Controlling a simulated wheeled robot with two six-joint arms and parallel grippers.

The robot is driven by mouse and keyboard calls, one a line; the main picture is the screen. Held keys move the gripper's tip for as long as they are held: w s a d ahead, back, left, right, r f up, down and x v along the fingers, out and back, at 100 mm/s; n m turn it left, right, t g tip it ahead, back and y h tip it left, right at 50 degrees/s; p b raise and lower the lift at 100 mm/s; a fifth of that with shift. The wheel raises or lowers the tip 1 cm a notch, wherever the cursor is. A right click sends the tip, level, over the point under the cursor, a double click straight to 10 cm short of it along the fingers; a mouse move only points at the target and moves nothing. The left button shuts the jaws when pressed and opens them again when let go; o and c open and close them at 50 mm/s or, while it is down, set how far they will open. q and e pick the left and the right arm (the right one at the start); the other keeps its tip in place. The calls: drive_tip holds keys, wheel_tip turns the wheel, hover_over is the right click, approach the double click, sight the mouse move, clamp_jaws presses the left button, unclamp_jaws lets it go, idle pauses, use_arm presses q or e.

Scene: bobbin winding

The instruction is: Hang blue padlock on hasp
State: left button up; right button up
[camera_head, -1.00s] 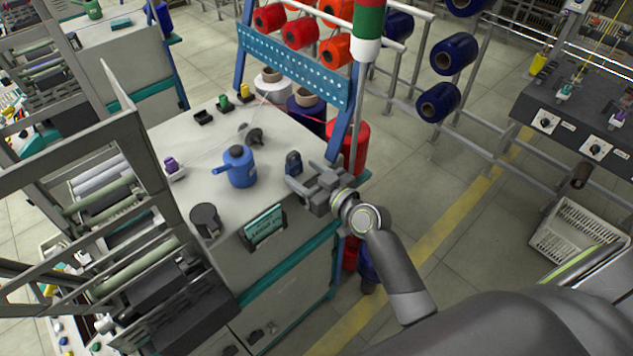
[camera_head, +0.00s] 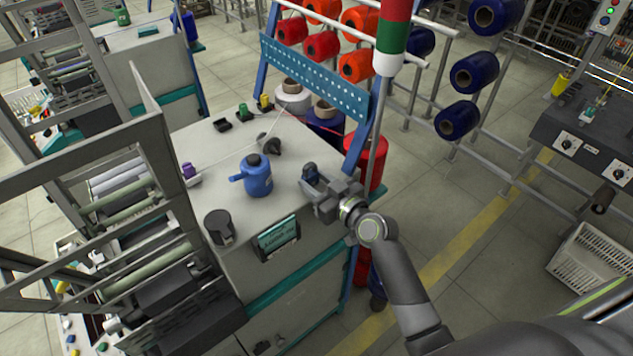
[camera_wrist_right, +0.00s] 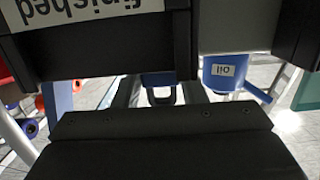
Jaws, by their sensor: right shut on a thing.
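The blue padlock (camera_head: 311,173) is near the right edge of the grey machine top, partly hidden by my gripper. My right gripper (camera_head: 312,179) is shut on it. In the right wrist view the padlock (camera_wrist_right: 159,79) shows as a blue body with a dark U-shaped shackle, between the two fingers (camera_wrist_right: 160,92). I cannot tell whether it still touches the top. I cannot make out the hasp clearly in either view. My left gripper is not in view.
A blue oil can (camera_head: 257,177) stands left of the padlock, with a dark cup (camera_head: 219,228) nearer the front. A teal-labelled holder (camera_head: 278,237) is on the front edge. A blue perforated frame (camera_head: 315,77) and a red spool (camera_head: 370,162) stand beyond the gripper.

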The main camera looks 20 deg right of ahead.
drive_tip(key=shift+r+p, duration=2.15)
drive_tip(key=shift+r, duration=0.45)
drive_tip(key=shift+f, duration=0.1)
